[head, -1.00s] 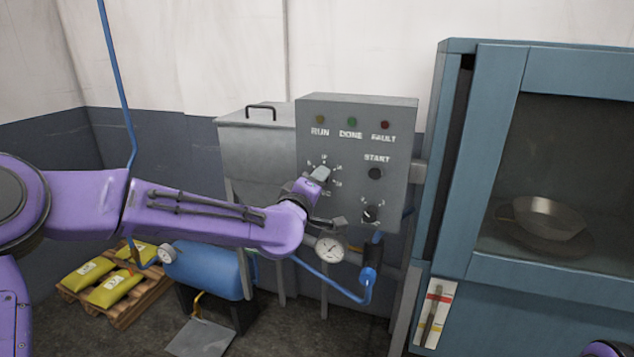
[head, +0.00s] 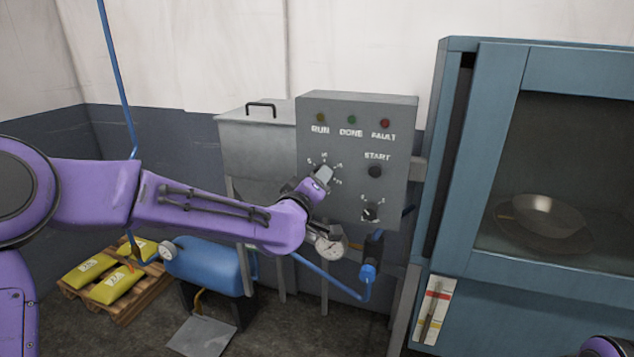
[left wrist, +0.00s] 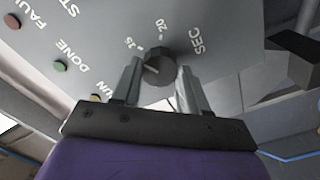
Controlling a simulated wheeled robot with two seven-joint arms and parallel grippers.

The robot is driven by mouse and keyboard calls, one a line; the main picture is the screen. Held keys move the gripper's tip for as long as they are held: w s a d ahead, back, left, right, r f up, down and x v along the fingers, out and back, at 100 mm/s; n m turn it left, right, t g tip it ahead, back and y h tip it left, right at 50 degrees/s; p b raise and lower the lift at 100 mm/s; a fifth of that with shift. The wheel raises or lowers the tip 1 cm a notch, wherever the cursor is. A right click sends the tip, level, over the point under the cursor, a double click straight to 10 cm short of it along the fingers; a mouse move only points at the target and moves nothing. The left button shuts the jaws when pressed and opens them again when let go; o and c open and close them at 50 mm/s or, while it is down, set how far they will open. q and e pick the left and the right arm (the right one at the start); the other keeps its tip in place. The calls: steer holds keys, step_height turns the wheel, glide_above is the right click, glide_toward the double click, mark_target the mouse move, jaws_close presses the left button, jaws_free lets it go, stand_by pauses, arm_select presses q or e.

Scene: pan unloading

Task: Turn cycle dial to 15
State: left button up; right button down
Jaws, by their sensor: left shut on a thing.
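The cycle dial (left wrist: 158,70) is a dark round knob on the grey control panel (head: 395,150). The marks 15, 20 and SEC show near it in the left wrist view. A light pointer line shows on its face, but I cannot tell exactly which mark it meets. My left gripper (left wrist: 159,88) is shut on the dial, with one finger on each side. In the head view my left gripper (head: 325,178) covers much of the dial and some marks. My right gripper is out of view.
The START button (head: 375,171) and a lower dial (head: 370,213) are right of my gripper. A gauge (head: 330,244) and blue piping (head: 368,272) lie just below. A blue-framed cabinet (head: 460,200) with a pan (head: 543,222) inside stands at right.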

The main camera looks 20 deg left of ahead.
arm_select(q)
steer(key=o, duration=1.1)
steer(key=shift+c, duration=0.2)
steer(key=s+b, duration=0.1)
steer(key=s, duration=0.9)
steer(key=shift+s+a+b, duration=0.15)
steer(key=shift+s+b, duration=0.15)
steer(key=shift+b, duration=0.1)
